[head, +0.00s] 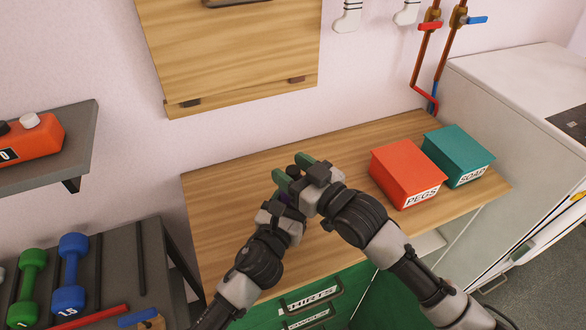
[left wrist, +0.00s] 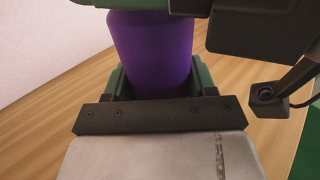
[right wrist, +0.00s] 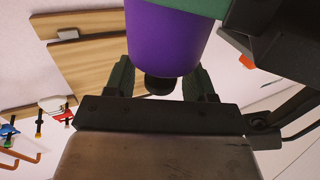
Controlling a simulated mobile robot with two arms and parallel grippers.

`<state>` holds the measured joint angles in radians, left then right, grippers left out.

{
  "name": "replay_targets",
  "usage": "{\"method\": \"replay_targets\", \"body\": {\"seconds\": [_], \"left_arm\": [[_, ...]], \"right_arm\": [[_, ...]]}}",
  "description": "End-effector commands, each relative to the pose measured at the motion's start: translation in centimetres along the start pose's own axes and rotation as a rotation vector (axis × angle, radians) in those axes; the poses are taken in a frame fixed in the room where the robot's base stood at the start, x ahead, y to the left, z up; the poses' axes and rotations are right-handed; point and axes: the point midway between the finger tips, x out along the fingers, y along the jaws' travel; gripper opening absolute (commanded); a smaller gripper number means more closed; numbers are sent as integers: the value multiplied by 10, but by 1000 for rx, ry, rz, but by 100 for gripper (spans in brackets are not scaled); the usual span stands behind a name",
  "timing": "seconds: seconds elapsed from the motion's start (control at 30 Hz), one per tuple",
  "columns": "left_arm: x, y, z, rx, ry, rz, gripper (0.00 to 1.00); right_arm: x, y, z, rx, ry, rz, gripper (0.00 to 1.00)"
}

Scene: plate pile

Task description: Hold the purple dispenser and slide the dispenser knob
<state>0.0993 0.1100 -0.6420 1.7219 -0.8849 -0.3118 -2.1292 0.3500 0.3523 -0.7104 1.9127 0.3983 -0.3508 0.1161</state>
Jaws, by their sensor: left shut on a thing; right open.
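The purple dispenser (left wrist: 152,50) is between the green fingers of my left gripper (head: 281,188), which is shut on it. In the head view the dispenser is almost wholly hidden by the grippers. In the right wrist view the purple body (right wrist: 165,38) ends in a small dark knob (right wrist: 159,85). My right gripper (head: 306,168) is open, with its green fingers on either side of the knob. I cannot tell whether either finger touches the knob. The two grippers are close together above the wooden worktop.
The wooden worktop (head: 225,215) holds a red pegs box (head: 400,180) and a teal soap box (head: 455,155) at the right. Dumbbells on a rack (head: 140,265) stand at the lower left. A wooden wall panel (head: 235,55) hangs behind. The worktop's left part is clear.

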Motion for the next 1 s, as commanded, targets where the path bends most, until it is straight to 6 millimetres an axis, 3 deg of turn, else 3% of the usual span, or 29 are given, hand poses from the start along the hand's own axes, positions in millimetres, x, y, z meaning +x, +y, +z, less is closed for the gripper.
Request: {"method": "replay_targets", "body": {"seconds": [0.2,0.57,0.73,1.0], "left_arm": [[0,0,0,0,0,0,16],[0,0,0,0,0,0,16],[0,0,0,0,0,0,16],[0,0,0,1,0,0,16]], "right_arm": [[0,0,0,0,0,0,55],[0,0,0,1,0,1,0],[0,0,-3,0,1,1,0],[0,1,-42,-1,4,1,0]]}}
